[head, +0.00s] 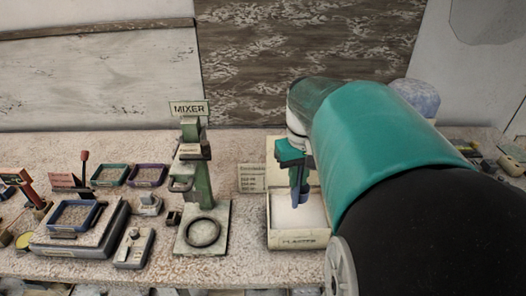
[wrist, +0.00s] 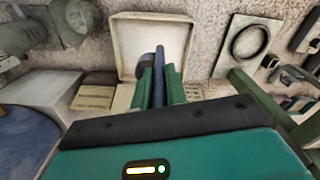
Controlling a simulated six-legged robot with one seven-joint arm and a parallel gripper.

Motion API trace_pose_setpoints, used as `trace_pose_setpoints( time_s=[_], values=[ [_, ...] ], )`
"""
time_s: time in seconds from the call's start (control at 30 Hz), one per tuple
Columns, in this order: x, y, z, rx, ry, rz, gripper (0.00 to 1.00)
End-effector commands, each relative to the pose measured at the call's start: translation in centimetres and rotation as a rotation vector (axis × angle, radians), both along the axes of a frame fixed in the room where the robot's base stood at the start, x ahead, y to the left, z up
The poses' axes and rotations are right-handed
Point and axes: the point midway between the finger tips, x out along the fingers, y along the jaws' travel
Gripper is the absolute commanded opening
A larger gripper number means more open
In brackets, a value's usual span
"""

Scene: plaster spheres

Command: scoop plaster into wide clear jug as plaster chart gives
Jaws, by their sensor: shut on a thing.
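My gripper (head: 290,158) is shut on a blue scoop (head: 299,188), which hangs upright over the plaster bin (head: 297,241). In the wrist view, the green fingers of my gripper (wrist: 160,88) close on the scoop's blue handle (wrist: 159,68), and a dark round part shows beside it. The pale, square bin also shows in the wrist view (wrist: 124,38). Whether the scoop touches the plaster is unclear. A small card with printed lines (head: 250,178), perhaps the plaster chart, stands left of the bin; its text is too small to read. I cannot make out the wide clear jug.
A green mixer (head: 190,150) with a ring on its base stands left of the bin. Farther left are a scale-like stand with a blue tray (head: 74,216) and green and purple trays (head: 147,175). My arm hides much of the bench's right side.

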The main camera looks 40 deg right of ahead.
Motion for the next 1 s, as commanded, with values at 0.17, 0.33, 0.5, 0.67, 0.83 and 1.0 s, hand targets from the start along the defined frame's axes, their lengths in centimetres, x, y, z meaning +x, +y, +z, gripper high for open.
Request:
trace_pose_setpoints(
  time_s=[0.17,0.33,0.5,0.67,0.83,1.0],
  values=[
    [-0.1,0.0,-1.6,0.002,0.003,0.001,0.00],
    [0.0,0.0,-3.2,0.002,0.003,0.000,0.00],
    [0.2,0.1,-4.7,0.002,0.002,0.002,0.00],
    [0.3,0.1,-6.1,0.002,0.003,0.002,0.00],
    [0.4,0.1,-7.7,0.002,0.003,0.001,0.00],
    [0.4,0.1,-9.2,0.002,0.003,0.001,0.00]
  ],
)
